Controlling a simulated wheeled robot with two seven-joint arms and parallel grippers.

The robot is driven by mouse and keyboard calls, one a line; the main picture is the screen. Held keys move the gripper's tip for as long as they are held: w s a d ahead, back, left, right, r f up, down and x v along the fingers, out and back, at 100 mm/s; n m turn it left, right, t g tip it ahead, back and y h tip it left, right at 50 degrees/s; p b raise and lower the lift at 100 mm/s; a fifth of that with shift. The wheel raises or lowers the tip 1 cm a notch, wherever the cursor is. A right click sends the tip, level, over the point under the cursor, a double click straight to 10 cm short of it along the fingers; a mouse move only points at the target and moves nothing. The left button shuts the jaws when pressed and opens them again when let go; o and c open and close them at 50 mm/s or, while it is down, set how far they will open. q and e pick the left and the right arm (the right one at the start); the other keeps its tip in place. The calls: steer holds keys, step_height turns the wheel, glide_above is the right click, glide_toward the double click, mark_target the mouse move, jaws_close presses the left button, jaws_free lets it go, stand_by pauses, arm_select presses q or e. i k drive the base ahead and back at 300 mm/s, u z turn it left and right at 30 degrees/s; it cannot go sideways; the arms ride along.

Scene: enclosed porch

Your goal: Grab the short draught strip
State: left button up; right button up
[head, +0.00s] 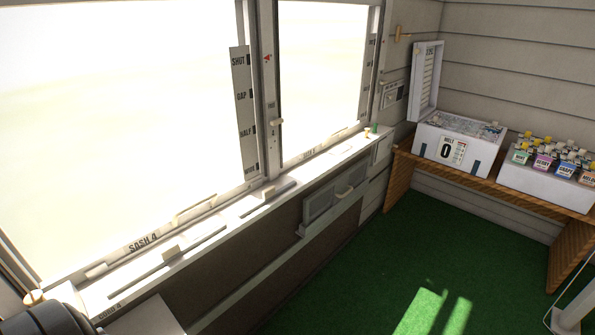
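Nothing is holding either strip. Neither of my grippers shows in the head view. A dark rounded part at the lower left corner may be mine, but no fingertips are visible there.
The large window (120,110) is marked SASH 4, beside a SHUT-to-WIDE scale (243,110). A grey box with a handle (335,200) is on the wall below the sill. Green floor is clear.

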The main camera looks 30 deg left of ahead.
mark_target(270, 193)
steer(key=i, duration=3.75)
steer(key=u, duration=3.15)
